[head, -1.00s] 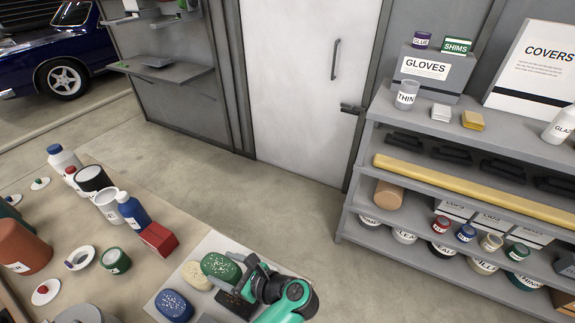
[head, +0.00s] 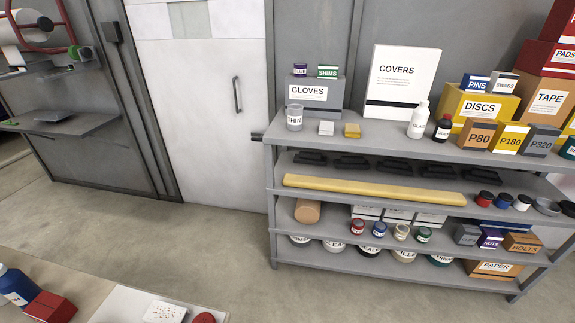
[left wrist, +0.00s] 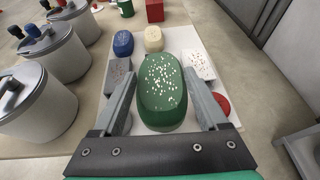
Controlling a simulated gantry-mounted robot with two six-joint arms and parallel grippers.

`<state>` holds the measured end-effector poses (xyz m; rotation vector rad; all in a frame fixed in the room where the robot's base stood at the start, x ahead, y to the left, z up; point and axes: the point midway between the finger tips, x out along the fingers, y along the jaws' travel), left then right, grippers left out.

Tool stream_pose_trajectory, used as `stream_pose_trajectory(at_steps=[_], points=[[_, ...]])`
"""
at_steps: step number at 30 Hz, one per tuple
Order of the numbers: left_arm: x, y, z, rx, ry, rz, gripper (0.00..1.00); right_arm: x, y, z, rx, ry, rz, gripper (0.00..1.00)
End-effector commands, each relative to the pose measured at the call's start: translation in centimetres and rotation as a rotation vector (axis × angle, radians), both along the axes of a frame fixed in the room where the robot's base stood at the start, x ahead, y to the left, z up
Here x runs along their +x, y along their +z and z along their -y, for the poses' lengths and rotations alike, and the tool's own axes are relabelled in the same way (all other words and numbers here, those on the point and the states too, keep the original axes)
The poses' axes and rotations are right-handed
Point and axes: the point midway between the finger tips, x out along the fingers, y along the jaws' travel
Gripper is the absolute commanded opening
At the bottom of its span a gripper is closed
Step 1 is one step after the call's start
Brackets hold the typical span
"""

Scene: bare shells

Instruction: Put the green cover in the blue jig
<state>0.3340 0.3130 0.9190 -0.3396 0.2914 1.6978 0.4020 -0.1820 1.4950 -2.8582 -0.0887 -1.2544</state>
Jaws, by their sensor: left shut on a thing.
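The green cover (left wrist: 162,85), an elongated rounded shell with pale specks, is between the fingers of my left gripper (left wrist: 160,78) in the left wrist view. The fingers are shut on its two long sides. It looks larger and closer than the shells around it; its height over the white board (left wrist: 148,127) is hard to judge. The head view shows neither my grippers nor the green cover. I cannot make out a blue jig in either view.
A blue shell (left wrist: 123,43), a cream shell (left wrist: 153,38), a white shell (left wrist: 199,66) and a red one (left wrist: 221,103) lie around the gripper. Large grey pots (left wrist: 38,100) stand at left. A loaded grey shelf unit (head: 400,258) has several black holders (head: 351,163) on its second shelf.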

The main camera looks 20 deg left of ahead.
Motion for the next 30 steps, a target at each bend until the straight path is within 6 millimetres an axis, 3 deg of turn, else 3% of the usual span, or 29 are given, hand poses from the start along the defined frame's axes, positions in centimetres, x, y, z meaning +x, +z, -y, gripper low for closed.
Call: stream_pose_trajectory(at_steps=[6,14,19,24,28,30], points=[[-2.8,-2.9,2.0,0.0,-0.14,-0.004,0.0,0.0,0.0,0.0,0.0,0.001,0.0,0.5],[-3.3,-4.4,5.0,0.001,-0.576,0.001,0.0,0.0,0.0,0.0,0.0,0.001,0.0,0.5],[-1.7,-2.0,7.9,0.001,-0.896,0.007,0.0,0.0,0.0,0.0,0.0,0.001,0.0,0.5],[0.6,1.5,10.2,0.002,-1.092,0.013,0.0,0.0,0.0,0.0,0.0,0.001,0.0,0.5],[2.0,3.1,11.8,0.002,-1.224,0.01,0.0,0.0,0.0,0.0,0.0,0.001,0.0,0.5],[2.1,4.5,11.8,-0.002,-1.219,0.002,0.0,0.0,1.8,0.0,0.0,0.001,-0.001,0.5]])
